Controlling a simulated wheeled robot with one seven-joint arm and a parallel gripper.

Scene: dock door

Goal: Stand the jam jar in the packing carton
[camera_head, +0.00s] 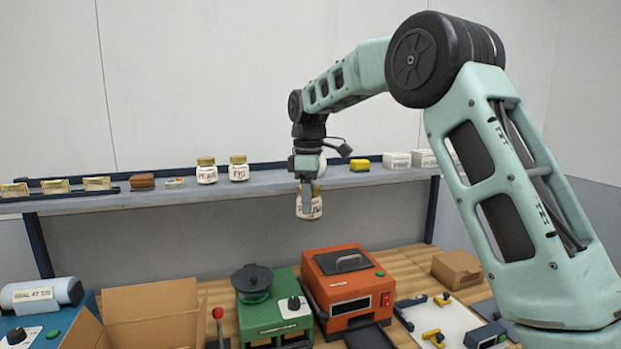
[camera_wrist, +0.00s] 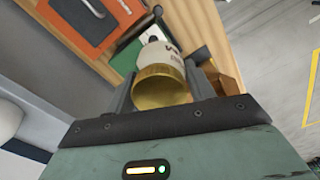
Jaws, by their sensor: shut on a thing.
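My gripper (camera_head: 307,192) is shut on a white jam jar (camera_head: 314,208) with a dark-lettered label, partly covered by a finger. The jar hangs roughly upright in front of the shelf edge, above the machines on the bench. In the wrist view the jar's gold lid (camera_wrist: 162,86) faces the camera between the two fingers, with its white body (camera_wrist: 160,54) beyond. The packing carton (camera_head: 152,302) is an open brown cardboard box at the lower left of the head view, with flaps spread. Its inside is mostly hidden. The jar is up and to the right of it.
Two similar jars (camera_head: 207,171) (camera_head: 239,168) stand on the shelf (camera_head: 270,184). A green machine with a black lid (camera_head: 262,304) and an orange machine (camera_head: 347,287) stand right of the carton. A blue machine (camera_head: 42,308) is at left, a small closed box (camera_head: 457,268) at right.

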